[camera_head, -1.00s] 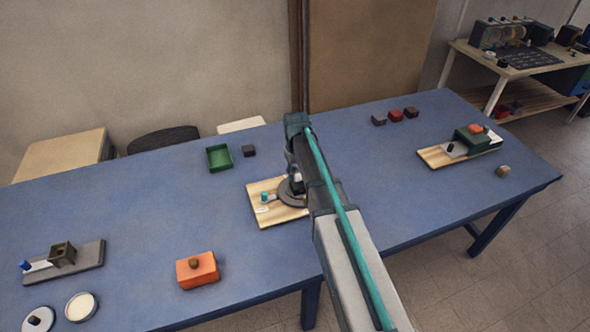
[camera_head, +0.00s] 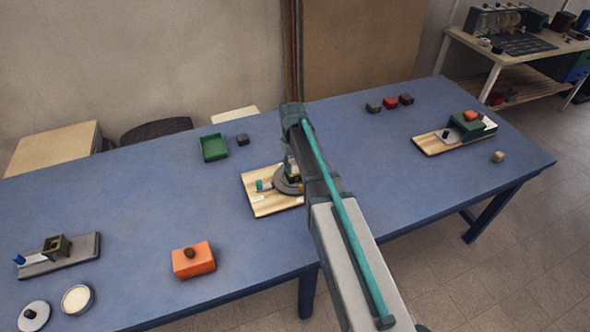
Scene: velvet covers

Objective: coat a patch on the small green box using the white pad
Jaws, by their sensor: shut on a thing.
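My gripper (camera_head: 292,164) points down over the middle wooden board (camera_head: 262,206), mostly hidden behind my arm. It is shut on a small pale thing (camera_head: 295,171), which may be the white pad; its shape is too small and covered to tell. Just below it is a grey round disc (camera_head: 286,187) on the board; I cannot tell whether they touch. A small open green box (camera_head: 213,148) stands on the table, behind and left of the gripper. Another green box (camera_head: 465,126), with an orange block on top, sits on the right wooden board.
A teal knob (camera_head: 262,185) is on the middle board. An orange box (camera_head: 193,261) stands front left, near a round pale-filled dish (camera_head: 77,299) and a knobbed lid (camera_head: 34,315). Several small blocks lie at the back. The blue table (camera_head: 150,205) is clear between these.

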